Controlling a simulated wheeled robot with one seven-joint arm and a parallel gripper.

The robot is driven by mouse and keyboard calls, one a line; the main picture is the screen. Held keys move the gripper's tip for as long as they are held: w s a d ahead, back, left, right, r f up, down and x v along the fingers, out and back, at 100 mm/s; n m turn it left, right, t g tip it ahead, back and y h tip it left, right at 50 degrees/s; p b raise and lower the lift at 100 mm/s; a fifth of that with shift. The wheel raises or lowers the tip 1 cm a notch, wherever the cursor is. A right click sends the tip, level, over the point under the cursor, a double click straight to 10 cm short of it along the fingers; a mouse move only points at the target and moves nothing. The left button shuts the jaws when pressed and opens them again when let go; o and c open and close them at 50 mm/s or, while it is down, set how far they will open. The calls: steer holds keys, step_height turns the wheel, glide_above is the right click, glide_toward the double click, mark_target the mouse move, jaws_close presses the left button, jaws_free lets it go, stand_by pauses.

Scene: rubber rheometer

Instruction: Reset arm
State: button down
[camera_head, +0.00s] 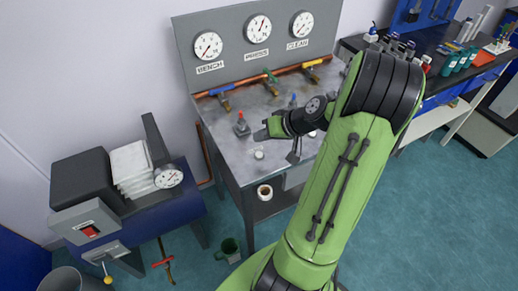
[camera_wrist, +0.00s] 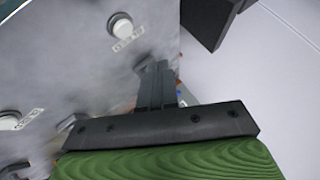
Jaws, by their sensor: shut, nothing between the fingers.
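My green and black arm (camera_head: 345,180) reaches up from the bottom of the head view and bends down to the left over the grey metal bench (camera_head: 225,150). My gripper (camera_head: 262,134) points left above the bench top, close to a small red-topped fitting (camera_head: 241,125). In the wrist view my gripper (camera_wrist: 158,68) shows its two dark fingers close together, with nothing between them. I cannot tell its exact height above the bench.
A panel with three gauges (camera_head: 257,28) stands behind the bench, above valves on a copper pipe (camera_head: 265,77). A blue machine (camera_head: 165,210) stands at left. A dark green mug (camera_head: 230,248) is on the floor. A cluttered bench (camera_head: 450,80) is at right.

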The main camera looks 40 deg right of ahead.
steer(key=shift+r, duration=0.55)
steer(key=shift+f, duration=0.1)
steer(key=s+a+r+n+g+h+p, duration=0.1)
steer(key=a+r+n+g, duration=0.1)
steer(key=a+r, duration=0.45)
steer(key=s+a+r+n+g+h+p, duration=0.1)
steer(key=a+r+n+g+p, duration=0.15)
steer(key=a, duration=0.65)
steer(key=s+a+r, duration=0.3)
steer(key=s+a, duration=0.1)
steer(key=s, duration=0.2)
steer(key=s+a+r+t+h+p, duration=0.1)
steer(key=s+a+r, duration=0.3)
steer(key=s, duration=0.2)
steer(key=shift+s+r+n, duration=0.3)
steer(key=shift+s+n, duration=0.05)
steer(key=shift+s, duration=0.05)
